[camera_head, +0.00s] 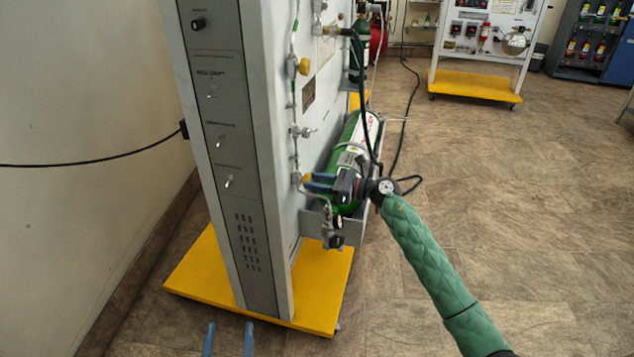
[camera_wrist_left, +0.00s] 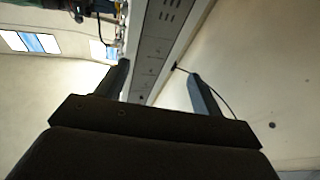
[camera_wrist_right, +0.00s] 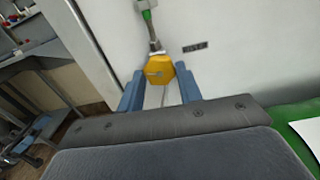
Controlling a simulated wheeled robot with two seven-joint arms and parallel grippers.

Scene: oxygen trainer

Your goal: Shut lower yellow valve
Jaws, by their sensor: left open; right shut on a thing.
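The lower yellow valve (camera_head: 308,177) is a small yellow knob low on the trainer panel, at the end of a thin pipe. My right gripper (camera_head: 318,182) reaches it from the right, and its blue fingers are shut on it. In the right wrist view the yellow knob (camera_wrist_right: 159,73) sits between the two fingertips (camera_wrist_right: 160,88). A second yellow valve (camera_head: 303,66) is higher on the same panel, with nothing touching it. My left gripper (camera_head: 228,338) is open and empty at the bottom of the head view, in front of the yellow base. Its spread fingers also show in the left wrist view (camera_wrist_left: 160,82).
A green cylinder (camera_head: 352,135) lies on a shelf beside the panel, close to my right gripper. A small gauge and fitting (camera_head: 334,232) hang below. The trainer stands on a yellow base (camera_head: 205,278). The floor to the right is mostly clear.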

